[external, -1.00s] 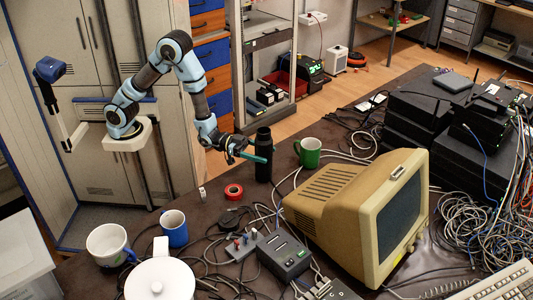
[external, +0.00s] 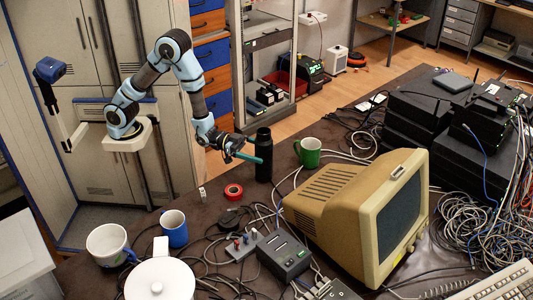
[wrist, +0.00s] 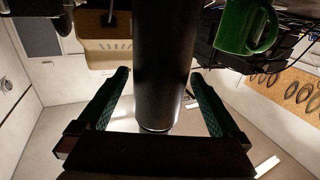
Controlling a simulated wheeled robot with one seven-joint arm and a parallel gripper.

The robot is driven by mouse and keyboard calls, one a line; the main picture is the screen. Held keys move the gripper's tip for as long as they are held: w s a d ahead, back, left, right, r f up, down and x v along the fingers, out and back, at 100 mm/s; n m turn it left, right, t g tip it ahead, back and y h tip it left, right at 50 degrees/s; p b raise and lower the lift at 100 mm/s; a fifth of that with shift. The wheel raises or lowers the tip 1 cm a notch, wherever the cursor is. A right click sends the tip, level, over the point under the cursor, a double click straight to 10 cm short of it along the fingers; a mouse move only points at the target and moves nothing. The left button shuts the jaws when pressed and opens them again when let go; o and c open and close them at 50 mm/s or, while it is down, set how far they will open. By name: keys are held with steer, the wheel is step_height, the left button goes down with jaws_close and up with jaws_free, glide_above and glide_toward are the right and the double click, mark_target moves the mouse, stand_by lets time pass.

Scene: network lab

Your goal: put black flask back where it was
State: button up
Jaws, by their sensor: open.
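The black flask (external: 264,160) stands upright on the dark table, left of the green mug (external: 308,152). My gripper (external: 254,158) is at the flask's left side, and one teal finger shows in front of its body. In the wrist view the flask (wrist: 162,65) fills the middle, between the two spread fingers of my gripper (wrist: 160,98). A gap shows on each side, so the jaws are open and not clamped on it. The green mug (wrist: 243,25) shows at upper right there. How deep the flask sits between the fingers is hard to tell.
A beige monitor (external: 340,205) stands right of the flask. A red tape roll (external: 233,191), a blue mug (external: 174,229) and a white mug (external: 106,244) are nearer. Black boxes (external: 412,110) and loose cables crowd the right. The table just left of the flask is clear.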

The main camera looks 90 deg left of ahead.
steer(key=s+a+f+g+y, duration=0.1)
steer(key=s, duration=0.1)
steer(key=s+a+f+g+y, duration=0.1)
steer(key=s+a, duration=0.1)
steer(key=s+a+f+g+b, duration=0.1)
steer(key=s+a, duration=0.1)
steer(key=shift+s+a+f+n+g+y, duration=0.2)
steer(key=shift+s+a+n+g+y, duration=0.1)
steer(key=shift+s+n+y, duration=0.1)
steer(key=s+a+f+n+g+y, duration=0.1)
steer(key=s+a+g, duration=0.3)
steer(key=s, duration=0.6)
steer(key=s+a+f+n+g+y, duration=0.1)
steer(key=s+a+g+y, duration=0.1)
steer(key=s+a+g, duration=0.2)
steer(key=s+g, duration=0.3)
steer(key=s, duration=0.3)
steer(key=shift+s+f+y, duration=0.2)
steer(key=shift+f+y, duration=0.1)
steer(key=shift+y, duration=0.1)
step_height(320, 180, up, 13)
steer(key=p, duration=1.3)
steer(key=shift+r, duration=0.2)
